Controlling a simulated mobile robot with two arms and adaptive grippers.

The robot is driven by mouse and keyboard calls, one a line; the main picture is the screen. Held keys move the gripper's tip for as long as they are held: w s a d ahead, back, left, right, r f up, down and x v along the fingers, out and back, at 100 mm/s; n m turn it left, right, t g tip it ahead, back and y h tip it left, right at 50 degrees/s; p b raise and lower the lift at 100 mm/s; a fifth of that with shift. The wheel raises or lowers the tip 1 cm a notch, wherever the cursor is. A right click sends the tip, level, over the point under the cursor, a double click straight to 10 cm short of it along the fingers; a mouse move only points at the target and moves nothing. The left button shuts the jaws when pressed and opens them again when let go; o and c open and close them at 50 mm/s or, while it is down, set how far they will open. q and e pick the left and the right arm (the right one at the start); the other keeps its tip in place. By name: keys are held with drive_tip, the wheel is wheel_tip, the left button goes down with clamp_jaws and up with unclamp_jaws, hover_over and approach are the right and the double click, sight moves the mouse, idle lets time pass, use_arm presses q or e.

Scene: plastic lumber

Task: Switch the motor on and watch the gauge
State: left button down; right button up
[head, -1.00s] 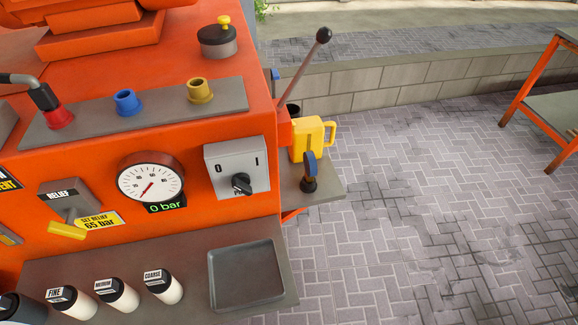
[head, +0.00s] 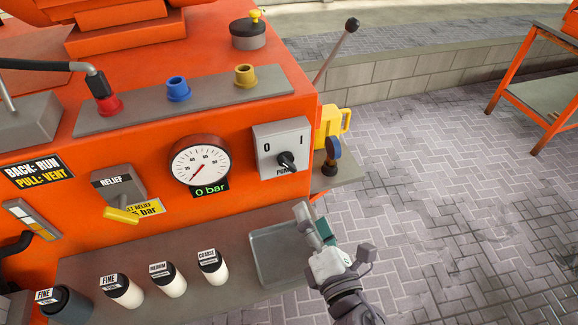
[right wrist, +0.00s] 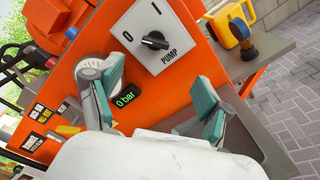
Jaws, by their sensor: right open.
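The motor switch is a black knob (head: 287,161) on a grey plate marked 0, I and PUMP, on the orange machine's front. The knob also shows in the right wrist view (right wrist: 155,40), its handle lying towards the 0. The round white gauge (head: 200,162) is left of the switch, with its needle low and a green display (head: 210,191) reading 0 bar. In the right wrist view my gripper partly covers the gauge. My right gripper (head: 313,223) is open and empty, below the switch and over the grey tray, apart from the knob. My left gripper is out of view.
The grey tray (head: 262,262) and several labelled cylinders (head: 168,280) stand on the front shelf. A relief lever (head: 122,215) is left of the gauge. A yellow jug (head: 328,128) and a blue-topped valve (head: 333,152) are right of the switch. Open paving lies further right.

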drive_tip(key=p, duration=0.2)
approach(289, 169)
drive_tip(key=w, duration=0.2)
drive_tip(key=shift+n, duration=0.3)
drive_tip(key=x, duration=0.2)
drive_tip(key=p+x, duration=0.1)
drive_tip(key=x, duration=0.4)
drive_tip(key=shift+a+r, duration=0.1)
drive_tip(key=shift+a, duration=0.25)
drive_tip(key=shift+w+a, duration=0.2)
drive_tip(key=shift+w, duration=0.35)
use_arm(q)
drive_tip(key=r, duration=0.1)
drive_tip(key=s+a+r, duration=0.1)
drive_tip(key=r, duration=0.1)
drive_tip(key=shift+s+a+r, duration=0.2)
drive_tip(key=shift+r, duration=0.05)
use_arm(e)
drive_tip(key=c, duration=1.2)
drive_tip(key=shift+o, duration=0.2)
